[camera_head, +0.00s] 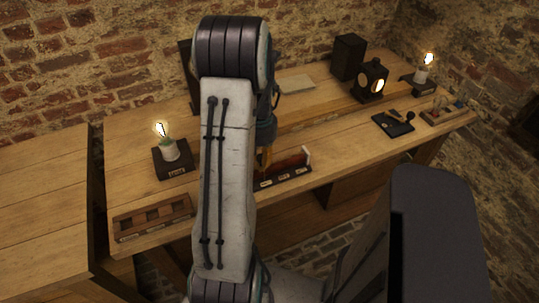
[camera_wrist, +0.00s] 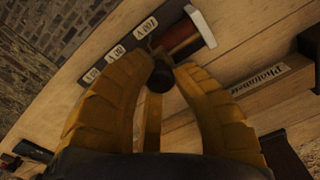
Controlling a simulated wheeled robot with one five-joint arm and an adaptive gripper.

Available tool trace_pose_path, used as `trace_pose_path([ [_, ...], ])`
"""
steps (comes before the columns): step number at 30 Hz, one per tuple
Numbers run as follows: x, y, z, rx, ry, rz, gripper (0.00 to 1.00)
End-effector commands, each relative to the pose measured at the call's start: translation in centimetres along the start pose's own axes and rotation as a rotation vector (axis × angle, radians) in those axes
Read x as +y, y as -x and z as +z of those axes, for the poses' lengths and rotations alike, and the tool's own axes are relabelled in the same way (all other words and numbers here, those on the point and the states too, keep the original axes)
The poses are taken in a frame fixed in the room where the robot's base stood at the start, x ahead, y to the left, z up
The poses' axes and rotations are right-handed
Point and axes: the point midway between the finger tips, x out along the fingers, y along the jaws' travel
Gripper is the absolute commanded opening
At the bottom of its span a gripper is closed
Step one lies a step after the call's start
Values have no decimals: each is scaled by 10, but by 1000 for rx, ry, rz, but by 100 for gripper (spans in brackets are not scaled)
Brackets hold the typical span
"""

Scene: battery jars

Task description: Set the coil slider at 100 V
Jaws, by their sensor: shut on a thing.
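The coil (camera_head: 293,163) is a reddish-brown winding with a white end piece, on a dark base along the bench's front edge. Its base carries a row of pale voltage plates. In the wrist view the coil (camera_wrist: 182,36) is at the top, its near part hidden by my fingers. The plate (camera_wrist: 145,28) closest to the white end is partly legible; the others are too small to read surely. My gripper (camera_wrist: 158,72) is shut on a dark round slider knob (camera_wrist: 155,80). In the head view my gripper (camera_head: 264,160) is at the coil's left part, and my arm hides that end.
A lit bulb on a dark block (camera_head: 171,160) and a wooden rack (camera_head: 153,217) stand left of my arm. A lantern (camera_head: 370,80), a black box (camera_head: 348,57), a dark tray (camera_head: 393,123) and another bulb (camera_head: 423,75) stand right. A labelled wooden block (camera_wrist: 262,82) lies beyond the coil.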

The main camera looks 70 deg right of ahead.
Motion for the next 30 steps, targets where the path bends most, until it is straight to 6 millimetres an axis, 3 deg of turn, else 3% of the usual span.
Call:
trace_pose_path([
  [5, 0, -2, 2, -8, -1, -1, 0],
  [6, 0, -2, 2, -8, -1, -1, 27],
  [14, 1, -1, 1, -5, -1, -1, 50],
  [23, 1, 1, 0, -2, -1, 0, 51],
  [30, 1, 26, -1, 3, -1, 0, 51],
])
